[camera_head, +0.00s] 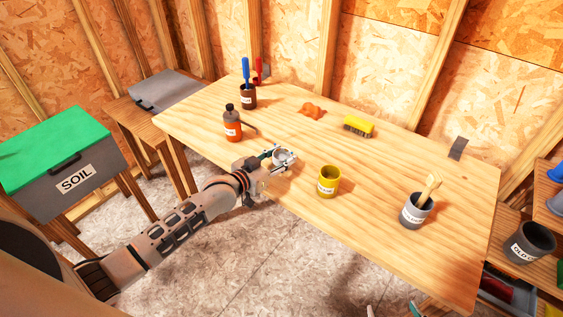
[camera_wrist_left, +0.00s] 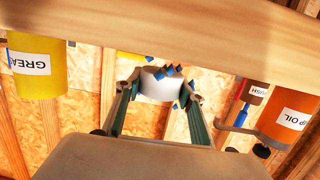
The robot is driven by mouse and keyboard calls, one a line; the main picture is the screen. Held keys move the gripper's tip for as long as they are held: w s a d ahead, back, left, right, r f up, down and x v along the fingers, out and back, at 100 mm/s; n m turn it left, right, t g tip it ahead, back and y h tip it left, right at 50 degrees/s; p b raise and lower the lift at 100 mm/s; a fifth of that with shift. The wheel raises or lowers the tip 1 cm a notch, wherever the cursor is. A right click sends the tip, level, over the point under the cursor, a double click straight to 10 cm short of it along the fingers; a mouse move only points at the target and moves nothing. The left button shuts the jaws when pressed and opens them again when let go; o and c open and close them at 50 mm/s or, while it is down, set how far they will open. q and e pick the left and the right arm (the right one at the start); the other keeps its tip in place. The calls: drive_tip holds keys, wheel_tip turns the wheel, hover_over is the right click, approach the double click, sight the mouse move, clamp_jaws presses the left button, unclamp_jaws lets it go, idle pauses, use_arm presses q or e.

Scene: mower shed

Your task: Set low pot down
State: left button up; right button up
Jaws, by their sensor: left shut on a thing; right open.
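My left gripper (camera_head: 283,157) is shut on a small pale grey low pot (camera_head: 285,156) at the front left edge of the wooden workbench (camera_head: 300,125). The pot also shows between the two fingers in the left wrist view (camera_wrist_left: 157,86), which is upside down. Small blue pieces (camera_wrist_left: 168,71) show beside the pot there; I cannot tell what they are. I cannot tell whether the pot touches the bench top. Two teal tips of my right gripper (camera_head: 392,311) just show at the bottom edge of the head view, open and empty below the bench.
A yellow grease tin (camera_head: 328,182) stands right of the pot, an orange oil can (camera_head: 232,124) to its left.

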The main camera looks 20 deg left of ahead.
use_arm(q)
wheel_tip(320, 180, down, 2)
drive_tip(key=o, duration=1.2)
drive_tip(key=shift+o, duration=0.2)
drive_tip(key=v, duration=1.2)
drive_tip(key=s+d+f+g+y, duration=0.1)
drive_tip(key=s+d+f, duration=0.1)
drive_tip(key=s+f, duration=0.5)
drive_tip(key=s+d+f+g+y, duration=0.2)
drive_tip(key=s+f, duration=0.5)
drive_tip(key=s, duration=0.7)
drive_tip(key=shift+f+g+p, duration=0.3)
drive_tip(key=shift+f+p, duration=0.05)
drive_tip(key=shift+p, duration=0.05)
drive_tip(key=shift+s, duration=0.15)
